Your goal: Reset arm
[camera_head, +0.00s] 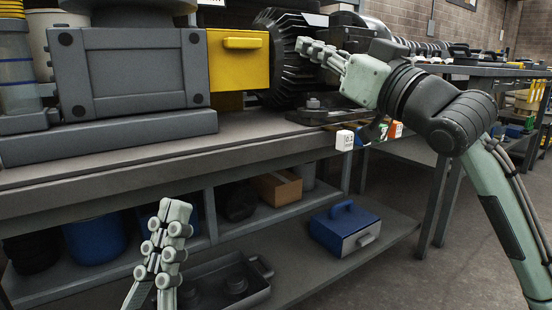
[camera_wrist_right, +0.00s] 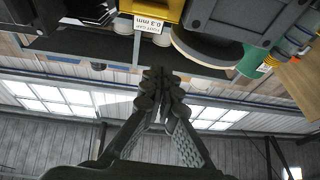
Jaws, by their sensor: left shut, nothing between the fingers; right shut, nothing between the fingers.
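My left gripper (camera_head: 173,212) is shut and empty. It points up at the bottom of the head view, in front of the lower shelf. My right gripper (camera_head: 306,46) is shut and empty. It reaches in from the right, above the workbench (camera_head: 150,160), and its fingertips overlap the black finned motor (camera_head: 280,56) in the picture. I cannot tell whether they touch it. In the right wrist view the right gripper's fingers (camera_wrist_right: 160,76) are together with nothing between them.
A grey machine housing (camera_head: 130,70) with a yellow box (camera_head: 238,58) stands on the bench. A blue box (camera_head: 344,228), a dark tray (camera_head: 225,285) and a brown carton (camera_head: 276,188) are on the shelf below. Open floor (camera_head: 450,270) shows at the right.

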